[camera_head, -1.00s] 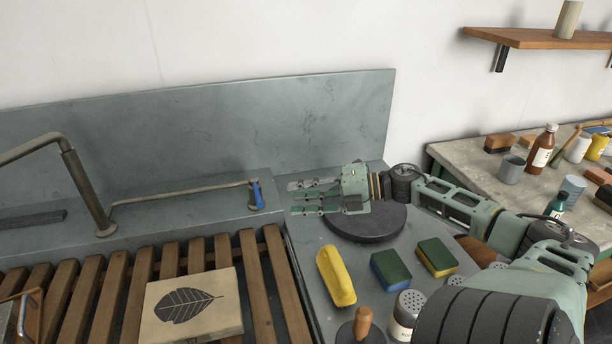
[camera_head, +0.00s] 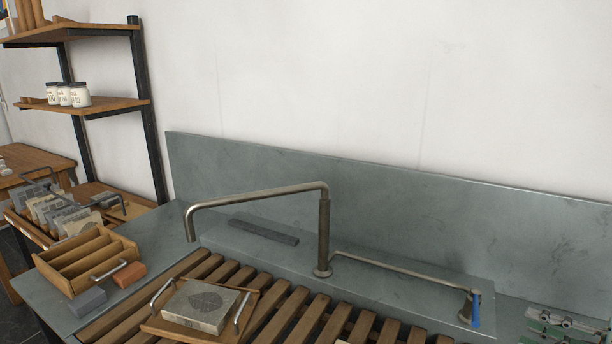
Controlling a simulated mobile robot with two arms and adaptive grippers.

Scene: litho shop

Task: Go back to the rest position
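My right gripper (camera_head: 538,325) shows at the bottom right corner, its green and grey fingers pointing left and spread apart with nothing between them. It is over the grey counter, to the right of the blue-handled tap lever, and apart from it. The rest of my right arm is cut off by the frame edge. My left gripper is not in view.
A bent metal tap (camera_head: 324,235) rises behind the wooden slats (camera_head: 280,316). Its long lever (camera_head: 400,268) reaches right to a blue grip (camera_head: 476,309). A wooden tray (camera_head: 165,328) holds a stone slab (camera_head: 199,306). A slotted wooden rack (camera_head: 88,262) stands left.

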